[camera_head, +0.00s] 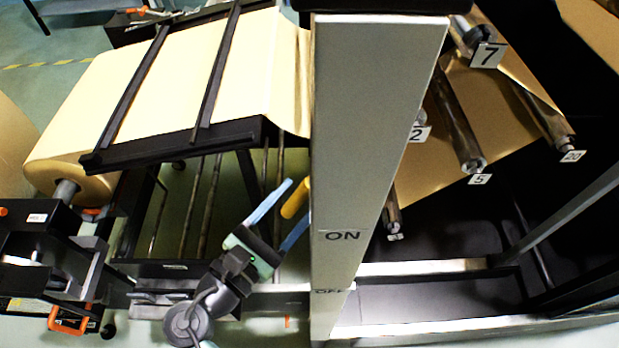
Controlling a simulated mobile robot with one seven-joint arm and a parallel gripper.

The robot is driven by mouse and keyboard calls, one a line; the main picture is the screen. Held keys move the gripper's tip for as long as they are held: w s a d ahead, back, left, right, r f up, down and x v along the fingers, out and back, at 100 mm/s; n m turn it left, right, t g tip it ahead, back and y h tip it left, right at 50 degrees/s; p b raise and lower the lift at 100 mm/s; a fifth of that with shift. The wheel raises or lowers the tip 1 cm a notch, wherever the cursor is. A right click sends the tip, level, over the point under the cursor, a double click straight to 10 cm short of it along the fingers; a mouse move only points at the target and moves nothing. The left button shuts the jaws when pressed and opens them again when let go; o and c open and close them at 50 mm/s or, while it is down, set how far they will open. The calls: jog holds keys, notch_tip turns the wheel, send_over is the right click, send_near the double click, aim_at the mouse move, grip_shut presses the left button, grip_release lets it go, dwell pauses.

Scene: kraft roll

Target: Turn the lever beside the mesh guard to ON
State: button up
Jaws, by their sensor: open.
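A yellow handle (294,199), which looks like the lever, shows at the left edge of a tall grey post (365,130). Its right part is cut off at the post's edge, and its pivot is hidden. The post carries an ON label (342,236) and, lower down, an OFF label (330,291). The handle shows above the level of ON. My gripper (297,205) is open, with its blue fingers on either side of the handle in the picture. The right finger runs to the post's edge. I cannot tell whether either finger touches the handle. No mesh guard can be made out.
A large kraft paper roll (75,160) feeds a sheet over a black frame (180,148) at left. Metal rollers (455,125) with number tags stand right of the post. A low metal rail (430,328) runs along the front. A black machine unit (40,250) stands at lower left.

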jog(key=shift+x, duration=2.25)
grip_shut()
